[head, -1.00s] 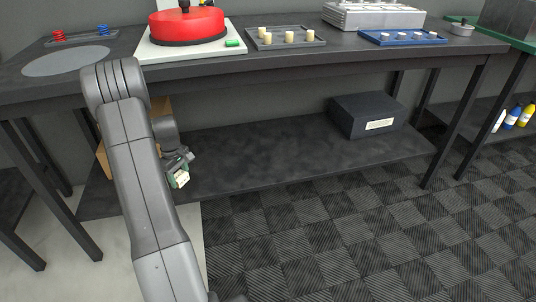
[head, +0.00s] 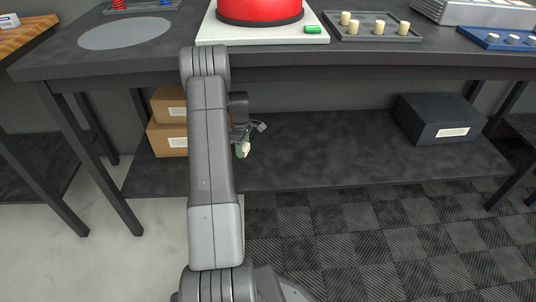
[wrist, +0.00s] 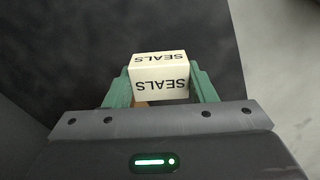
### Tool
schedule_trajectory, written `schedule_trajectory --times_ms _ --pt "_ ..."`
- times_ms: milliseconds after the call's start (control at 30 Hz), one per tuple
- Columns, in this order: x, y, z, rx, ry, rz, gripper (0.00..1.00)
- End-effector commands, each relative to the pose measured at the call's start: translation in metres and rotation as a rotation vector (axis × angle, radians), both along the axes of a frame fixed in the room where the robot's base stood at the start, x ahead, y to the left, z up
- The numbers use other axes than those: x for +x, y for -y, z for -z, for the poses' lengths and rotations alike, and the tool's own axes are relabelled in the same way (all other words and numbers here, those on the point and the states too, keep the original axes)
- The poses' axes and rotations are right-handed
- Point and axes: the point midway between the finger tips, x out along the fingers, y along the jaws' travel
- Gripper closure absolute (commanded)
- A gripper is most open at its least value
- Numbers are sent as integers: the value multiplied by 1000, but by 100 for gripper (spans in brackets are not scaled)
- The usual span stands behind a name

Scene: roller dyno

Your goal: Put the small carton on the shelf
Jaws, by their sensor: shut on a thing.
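The small carton (wrist: 160,84) is a cream box marked "SEALS". In the wrist view it sits between the green fingers of my gripper (wrist: 160,92), which is shut on it. In the head view the carton (head: 244,149) shows small, with my gripper (head: 242,150) partly hidden behind my arm. The dark lower shelf (head: 330,150) runs under the bench. The carton appears in front of or over the shelf's left half. I cannot tell its height above the shelf or whether it touches.
Two stacked brown boxes (head: 167,140) stand on the shelf's left end. A dark labelled box (head: 440,119) sits at its right. The shelf between is clear. The bench top (head: 110,62) overhangs it, with a red round device (head: 260,10) and a peg tray (head: 375,28) on top.

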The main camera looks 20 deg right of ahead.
Motion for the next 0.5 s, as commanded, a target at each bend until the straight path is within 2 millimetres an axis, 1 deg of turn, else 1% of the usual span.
schedule_trajectory --times_ms 33,200,300,433,500 --pt "-1 0 11 0 -2 0 74" --pt "-1 0 44 0 -4 1 74" --pt "0 0 57 1 -1 1 74" --pt "-1 0 68 0 -1 1 74" --pt "-1 0 78 0 -2 1 74"
